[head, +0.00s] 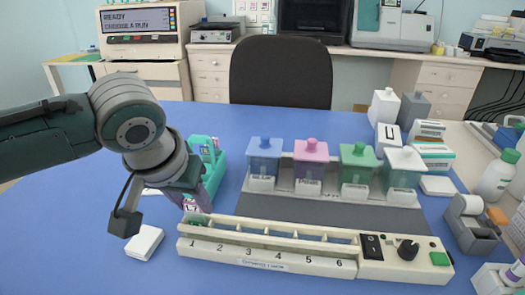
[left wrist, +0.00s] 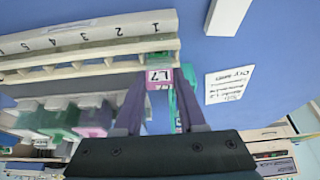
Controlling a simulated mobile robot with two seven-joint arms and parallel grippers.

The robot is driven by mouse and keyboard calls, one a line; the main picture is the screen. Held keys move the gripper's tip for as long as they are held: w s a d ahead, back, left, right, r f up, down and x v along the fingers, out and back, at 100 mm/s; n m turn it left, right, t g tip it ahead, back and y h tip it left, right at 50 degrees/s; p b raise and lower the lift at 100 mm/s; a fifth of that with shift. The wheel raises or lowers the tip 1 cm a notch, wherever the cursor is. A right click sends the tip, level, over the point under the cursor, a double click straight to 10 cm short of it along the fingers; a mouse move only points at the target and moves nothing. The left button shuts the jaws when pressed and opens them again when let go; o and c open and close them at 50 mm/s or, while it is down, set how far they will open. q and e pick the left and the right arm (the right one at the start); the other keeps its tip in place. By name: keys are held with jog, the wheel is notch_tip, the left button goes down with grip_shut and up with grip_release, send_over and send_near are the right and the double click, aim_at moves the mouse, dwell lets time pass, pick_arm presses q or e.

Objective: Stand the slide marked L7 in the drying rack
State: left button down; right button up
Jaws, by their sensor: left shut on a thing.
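My left gripper (left wrist: 158,105) is shut on the slide marked L7 (left wrist: 159,77), whose white label shows between the fingertips. In the head view the gripper (head: 190,196) and slide are over the left end of a long cream rack (head: 268,263) with positions numbered 1 to 6. The slide is at position 1; a green patch shows just below it there. I cannot tell whether its lower edge is within the rack. In the left wrist view the cream rack (left wrist: 85,38) lies beyond the fingers. My right gripper is not in view.
A teal carrier (head: 218,172) with upright pieces stands behind the gripper. Jars with blue (head: 264,158), pink (head: 310,160), green (head: 358,165) and white (head: 403,170) lids stand behind the rack. A control box (head: 405,255) adjoins its right end. A white block (head: 145,243) lies front left.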

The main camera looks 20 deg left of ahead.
pick_arm(q)
jog(key=shift+f, duration=0.3)
dwell(0.6)
jog(key=shift+c, duration=2.1)
grip_release()
jog(key=a+p+v, duration=0.1)
jog(key=p+v, duration=0.1)
jog(key=v, duration=0.8)
jog(key=shift+d, duration=0.45)
